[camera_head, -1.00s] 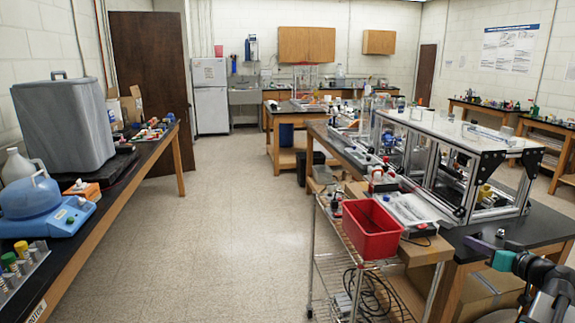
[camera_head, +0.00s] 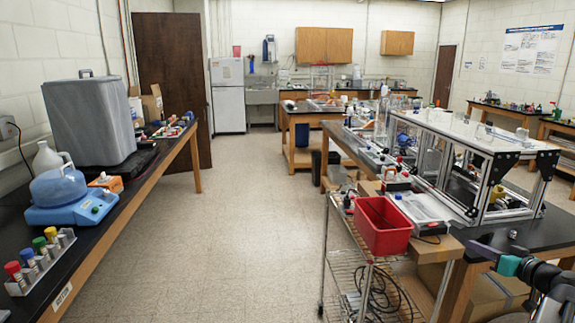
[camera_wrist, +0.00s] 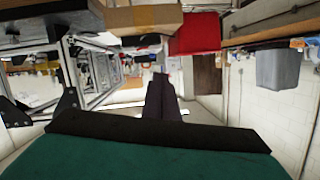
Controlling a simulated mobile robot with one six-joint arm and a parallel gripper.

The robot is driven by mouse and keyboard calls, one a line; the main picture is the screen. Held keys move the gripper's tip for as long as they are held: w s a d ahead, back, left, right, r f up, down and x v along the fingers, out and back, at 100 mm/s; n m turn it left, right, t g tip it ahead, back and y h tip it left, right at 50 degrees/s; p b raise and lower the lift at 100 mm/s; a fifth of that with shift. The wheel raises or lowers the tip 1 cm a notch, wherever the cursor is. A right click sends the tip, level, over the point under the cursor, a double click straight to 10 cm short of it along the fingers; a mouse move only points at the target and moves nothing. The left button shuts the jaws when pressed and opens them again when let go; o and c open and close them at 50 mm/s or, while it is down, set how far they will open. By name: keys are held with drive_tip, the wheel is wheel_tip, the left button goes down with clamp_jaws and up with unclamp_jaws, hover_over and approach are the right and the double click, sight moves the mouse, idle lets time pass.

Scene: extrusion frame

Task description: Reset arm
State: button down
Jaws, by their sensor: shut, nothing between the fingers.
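My gripper (camera_head: 484,250) shows at the lower right of the head view, with a teal section behind dark fingers. It is held out over or in front of the black-topped bench, and I cannot tell its exact height above it. In the wrist view, my gripper (camera_wrist: 160,80) has its dark fingers together with nothing between them. A wide teal and black part of my gripper fills the bottom of that view. The wrist picture looks upside down.
An aluminium extrusion frame (camera_head: 480,140) stands on the right bench near my arm. A red bin (camera_head: 383,228) sits on a wire cart (camera_head: 365,285). A left bench (camera_head: 95,235) carries a grey container (camera_head: 90,120) and colour-capped bottles (camera_head: 40,250). The floor between is clear.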

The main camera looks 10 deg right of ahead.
drive_tip(key=w+a+f+n+g+y, duration=0.1)
drive_tip(key=w+a+f+g+y, duration=0.15)
drive_tip(key=w+a+f, duration=0.6)
drive_tip(key=w+a+f+n+g+y, duration=0.1)
drive_tip(key=w+a+f+n+y, duration=0.2)
drive_tip(key=a+f, duration=0.9)
drive_tip(key=s+a+f+g+y, duration=0.1)
drive_tip(key=a+f+g, duration=0.1)
drive_tip(key=a+f, duration=0.45)
drive_tip(key=s+a+f+g, duration=0.15)
drive_tip(key=a+f, duration=0.25)
drive_tip(key=a, duration=0.6)
drive_tip(key=s+a+f+g+y, duration=0.1)
drive_tip(key=a+f+g, duration=0.1)
drive_tip(key=a+f, duration=0.45)
drive_tip(key=s+a+f+n+g+h, duration=0.2)
drive_tip(key=s+a+f+g, duration=0.6)
drive_tip(key=s+a+f, duration=0.85)
drive_tip(key=s+d+f+g+h, duration=0.2)
drive_tip(key=s+f+g+h, duration=0.15)
drive_tip(key=s, duration=1.05)
drive_tip(key=s+d+f+m+h, duration=0.1)
drive_tip(key=s+d+m+h, duration=0.1)
drive_tip(key=d, duration=0.5)
drive_tip(key=shift+s+d+f+m+h, duration=0.2)
drive_tip(key=shift+s+m+h, duration=0.2)
drive_tip(key=shift+s+m, duration=0.55)
drive_tip(key=shift+s+a+g, duration=0.1)
drive_tip(key=shift+s+g, duration=0.1)
drive_tip(key=shift+g, duration=0.05)
